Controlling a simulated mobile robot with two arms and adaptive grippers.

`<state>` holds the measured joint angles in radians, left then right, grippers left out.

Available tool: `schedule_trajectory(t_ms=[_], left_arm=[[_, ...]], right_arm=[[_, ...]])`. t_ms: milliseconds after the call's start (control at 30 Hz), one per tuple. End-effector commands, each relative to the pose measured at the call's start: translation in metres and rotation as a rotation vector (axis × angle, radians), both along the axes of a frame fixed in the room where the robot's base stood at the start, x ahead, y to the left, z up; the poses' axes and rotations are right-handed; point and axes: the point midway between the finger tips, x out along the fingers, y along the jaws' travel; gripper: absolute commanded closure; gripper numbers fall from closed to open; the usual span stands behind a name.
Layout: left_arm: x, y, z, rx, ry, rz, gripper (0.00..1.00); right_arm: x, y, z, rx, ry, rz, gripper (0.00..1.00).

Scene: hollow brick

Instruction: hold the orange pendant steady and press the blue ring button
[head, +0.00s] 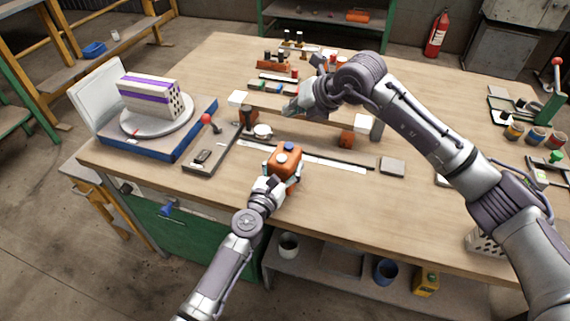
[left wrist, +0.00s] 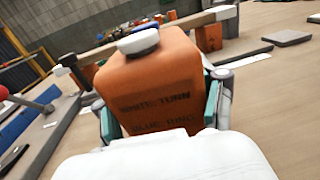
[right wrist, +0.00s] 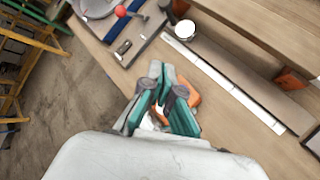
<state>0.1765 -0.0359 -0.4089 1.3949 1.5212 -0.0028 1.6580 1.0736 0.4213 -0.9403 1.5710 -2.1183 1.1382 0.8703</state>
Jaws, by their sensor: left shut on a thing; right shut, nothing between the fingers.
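The orange pendant (head: 287,167) is a boxy block near the table's front edge. My left gripper (head: 283,176) is shut on it, with one finger on each side in the left wrist view. The pendant's face (left wrist: 155,85) there carries dark lettering, "WHITE TURN" and "BLUE RING". On its top are a white button (head: 281,158) and, behind it, a blue button (head: 288,146), mostly hidden in the left wrist view (left wrist: 146,26). My right gripper (head: 293,108) is shut and empty, above and beyond the pendant. In the right wrist view its fingers (right wrist: 162,75) partly cover the pendant (right wrist: 194,97).
A striped hollow brick (head: 150,97) sits on a round turntable (head: 157,121) at the left. A red-knobbed lever (head: 207,119) stands between it and the pendant. A long low rail and white strip (head: 335,157) lie behind the pendant. The table's right front is mostly clear.

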Motion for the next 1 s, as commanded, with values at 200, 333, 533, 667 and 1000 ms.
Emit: schedule_trajectory(t_ms=[200,333,533,667,1000], left_arm=[[0.0,0.0,0.0,0.0,-0.001,0.0,0.83],[0.0,0.0,0.0,0.0,-0.001,0.0,0.83],[0.0,0.0,0.0,0.0,-0.001,0.0,0.83],[0.0,0.0,0.0,0.0,-0.001,0.0,0.83],[0.0,0.0,0.0,0.0,-0.001,0.0,0.83]], right_arm=[[-0.001,0.0,-0.029,-0.003,0.003,0.0,1.0],[0.0,-0.001,-0.048,-0.004,0.004,0.0,1.0],[0.0,0.0,-0.071,-0.004,0.002,0.001,1.0],[0.0,0.0,-0.079,-0.004,0.002,0.001,1.0],[0.0,0.0,-0.083,-0.005,0.0,0.002,1.0]])
